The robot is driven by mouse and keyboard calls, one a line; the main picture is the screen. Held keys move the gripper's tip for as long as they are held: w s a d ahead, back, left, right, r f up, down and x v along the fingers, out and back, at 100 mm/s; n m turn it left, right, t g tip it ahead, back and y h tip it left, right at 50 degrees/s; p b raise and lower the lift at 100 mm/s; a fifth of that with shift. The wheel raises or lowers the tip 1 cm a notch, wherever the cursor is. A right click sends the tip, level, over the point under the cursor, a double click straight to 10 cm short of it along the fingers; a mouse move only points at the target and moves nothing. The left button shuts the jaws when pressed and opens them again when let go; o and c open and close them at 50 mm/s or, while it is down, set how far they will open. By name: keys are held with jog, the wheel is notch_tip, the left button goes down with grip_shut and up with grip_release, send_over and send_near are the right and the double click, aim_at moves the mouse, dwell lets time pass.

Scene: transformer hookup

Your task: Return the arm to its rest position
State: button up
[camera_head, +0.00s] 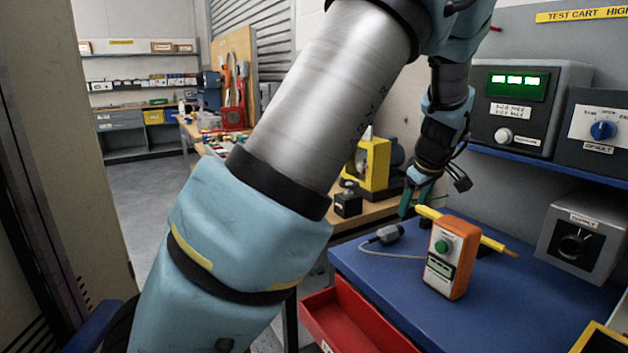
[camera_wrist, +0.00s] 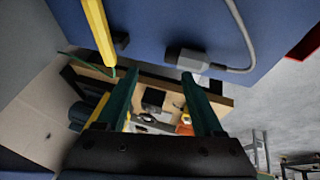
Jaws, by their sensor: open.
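My arm fills the middle of the head view and reaches over to the right. My gripper (camera_head: 416,197) hangs above the back left edge of the blue cart top (camera_head: 375,278), near one end of a yellow rod (camera_head: 488,241). In the wrist view my gripper (camera_wrist: 159,75) has its two green fingers apart, with nothing between them. The yellow rod (camera_wrist: 98,28) shows there beyond the left finger, apart from it. I cannot tell the exact gap between gripper and rod.
An orange tester (camera_head: 441,270) with a green button stands on the cart, beside a grey plug (camera_head: 389,234) on a cable. A red drawer (camera_head: 350,322) juts out at the front. A grey box (camera_head: 583,240) stands right; a shelf with instruments (camera_head: 530,105) overhangs the back.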

jog(key=shift+m+g, duration=0.6)
jog(key=shift+g, duration=0.1)
jog(key=a, duration=0.3)
jog(key=a+f, duration=0.1)
jog(key=a, duration=0.6)
jog(key=shift+s+a+f, duration=0.15)
jog(key=shift+s+f, duration=0.1)
jog(key=shift+f, duration=0.1)
jog(key=shift+m+g, duration=0.5)
jog(key=shift+m, duration=0.2)
jog(key=s+a, duration=0.1)
jog(key=a, duration=0.4)
jog(key=s+a+f, duration=0.1)
jog(key=a, duration=0.2)
jog(key=shift+s, duration=0.3)
jog(key=s+a+f+m+g, duration=0.1)
jog(key=s+a+m, duration=0.3)
jog(key=s+a, duration=0.8)
jog(key=shift+s+a+m, duration=0.3)
jog(key=shift+a, duration=0.8)
jog(key=shift+f, duration=0.1)
